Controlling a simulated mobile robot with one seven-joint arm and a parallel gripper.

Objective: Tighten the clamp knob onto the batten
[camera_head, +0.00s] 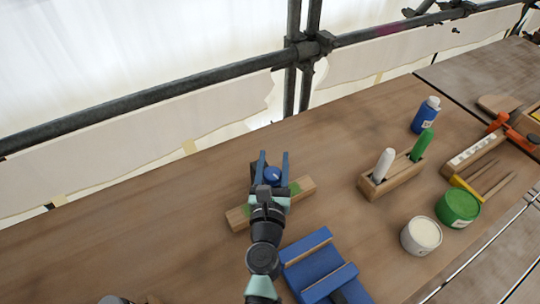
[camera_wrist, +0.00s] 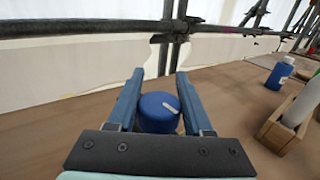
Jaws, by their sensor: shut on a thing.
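The clamp knob (camera_head: 272,174) is round and blue, above a wooden batten (camera_head: 237,216) that lies on the bench. The batten has green patches. The clamp under the knob is mostly hidden by my gripper and wrist.
A wooden holder (camera_head: 377,186) with a white and a green tool stands to the right. A blue bottle (camera_head: 425,115), green tin (camera_head: 457,206), white tin (camera_head: 421,236) and blue-and-wood block (camera_head: 322,269) are nearby. Steel scaffold tubes (camera_head: 150,96) run behind the bench.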

